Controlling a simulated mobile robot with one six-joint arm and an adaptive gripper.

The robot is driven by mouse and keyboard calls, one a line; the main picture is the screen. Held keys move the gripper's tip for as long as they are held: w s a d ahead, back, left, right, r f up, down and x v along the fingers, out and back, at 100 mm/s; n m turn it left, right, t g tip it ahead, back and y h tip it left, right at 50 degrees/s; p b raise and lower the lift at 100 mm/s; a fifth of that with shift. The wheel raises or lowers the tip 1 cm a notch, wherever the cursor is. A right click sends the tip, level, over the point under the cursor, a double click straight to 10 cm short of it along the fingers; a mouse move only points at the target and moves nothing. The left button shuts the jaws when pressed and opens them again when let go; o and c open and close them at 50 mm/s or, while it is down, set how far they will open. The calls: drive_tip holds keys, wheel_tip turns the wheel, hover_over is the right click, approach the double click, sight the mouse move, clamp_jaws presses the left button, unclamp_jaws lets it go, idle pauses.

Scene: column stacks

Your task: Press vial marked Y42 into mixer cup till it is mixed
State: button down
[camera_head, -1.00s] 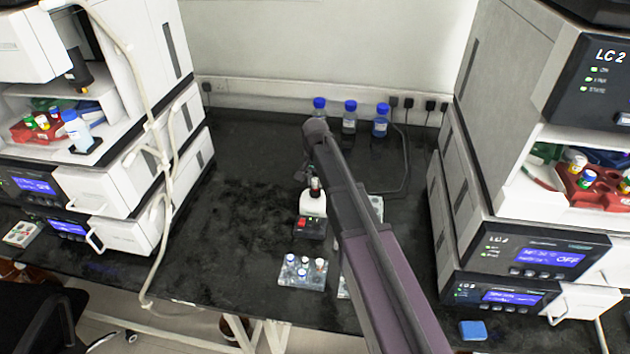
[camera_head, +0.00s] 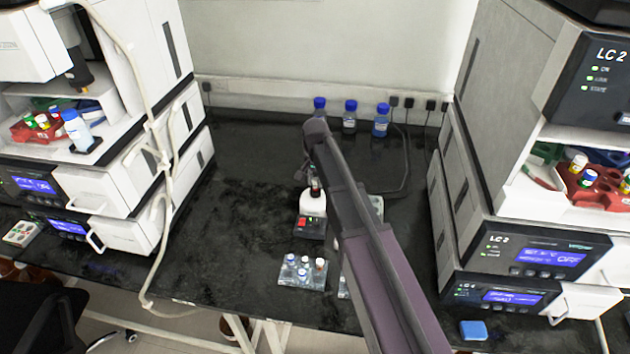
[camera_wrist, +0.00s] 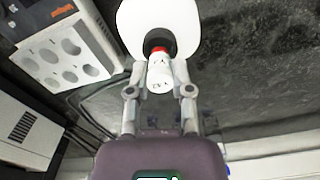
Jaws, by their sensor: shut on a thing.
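The mixer (camera_head: 312,203) is a small white body on a dark base with a red switch, standing mid-bench. In the wrist view its round white top (camera_wrist: 188,22) has a dark cup (camera_wrist: 157,42) at its near part. A vial (camera_wrist: 160,76) with a white body, small dark marks and a red end sits between the fingers of my gripper (camera_wrist: 160,88). The marks are too small to read. Its red end is at the dark cup; the wrist view does not show whether it presses down.
A clear rack (camera_head: 302,274) with several vials stands in front of the mixer. Blue-capped bottles (camera_head: 349,118) stand at the back. Instrument stacks flank both sides; the bench left of the mixer is clear.

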drive_tip(key=shift+f+b, duration=1.1)
drive_tip(key=shift+f, duration=0.05)
idle(1.8)
drive_tip(key=shift+r, duration=0.1)
idle(2.9)
drive_tip(key=shift+r+p, duration=2.95)
drive_tip(key=shift+p, duration=0.1)
